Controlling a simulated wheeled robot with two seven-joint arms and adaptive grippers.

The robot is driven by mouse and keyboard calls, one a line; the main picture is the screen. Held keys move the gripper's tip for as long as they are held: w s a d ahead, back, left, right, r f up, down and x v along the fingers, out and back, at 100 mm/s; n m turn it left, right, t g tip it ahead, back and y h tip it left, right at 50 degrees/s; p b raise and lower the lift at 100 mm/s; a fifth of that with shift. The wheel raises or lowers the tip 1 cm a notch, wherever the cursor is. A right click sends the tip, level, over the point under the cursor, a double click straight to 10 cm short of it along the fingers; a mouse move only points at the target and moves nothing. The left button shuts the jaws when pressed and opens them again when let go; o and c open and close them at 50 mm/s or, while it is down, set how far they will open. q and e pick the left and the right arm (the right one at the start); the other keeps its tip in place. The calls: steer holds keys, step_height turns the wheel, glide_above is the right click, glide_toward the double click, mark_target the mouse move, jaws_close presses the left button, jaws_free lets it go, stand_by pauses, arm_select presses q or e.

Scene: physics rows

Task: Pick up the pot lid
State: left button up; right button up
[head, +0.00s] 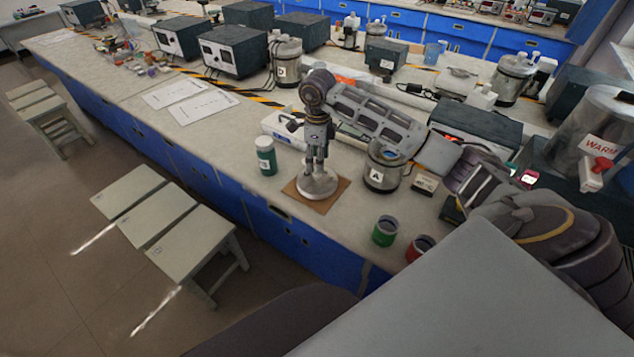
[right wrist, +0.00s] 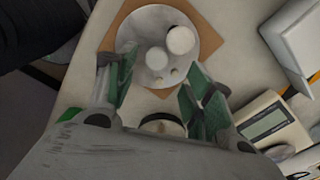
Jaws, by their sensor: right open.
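The pot lid (head: 317,187) is a pale grey round disc lying flat on a brown square board (head: 340,193) on the bench. In the right wrist view the lid (right wrist: 148,28) shows below the hand with a pale round knob (right wrist: 181,40) on top. My right gripper (head: 316,168) points straight down over the lid, its fingertips close to it. In the right wrist view my right gripper (right wrist: 160,88) has its two fingers well apart with nothing clasped between them. Whether the fingertips touch the lid is unclear. My left gripper is out of view.
A green bottle with a white cap (head: 266,157) stands left of the lid. A pot marked A (head: 382,172) stands to the right, under my arm. A green cup (head: 385,231) and a red cup (head: 419,247) stand nearer. A scale (right wrist: 268,127) lies behind. The bench's left front is clear.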

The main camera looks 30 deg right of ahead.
mark_target(317, 179)
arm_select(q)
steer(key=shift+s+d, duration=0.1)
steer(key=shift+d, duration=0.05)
arm_select(e)
steer(key=shift+a+f, duration=0.1)
steer(key=shift+f, duration=0.4)
step_height(317, 179, down, 3)
steer(key=shift+s+a+f, duration=0.1)
steer(key=shift+s, duration=0.05)
steer(key=shift+f, duration=0.5)
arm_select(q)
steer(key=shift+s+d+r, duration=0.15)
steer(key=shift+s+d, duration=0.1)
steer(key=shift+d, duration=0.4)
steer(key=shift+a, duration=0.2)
arm_select(e)
steer(key=shift+c, duration=0.2)
jaws_close()
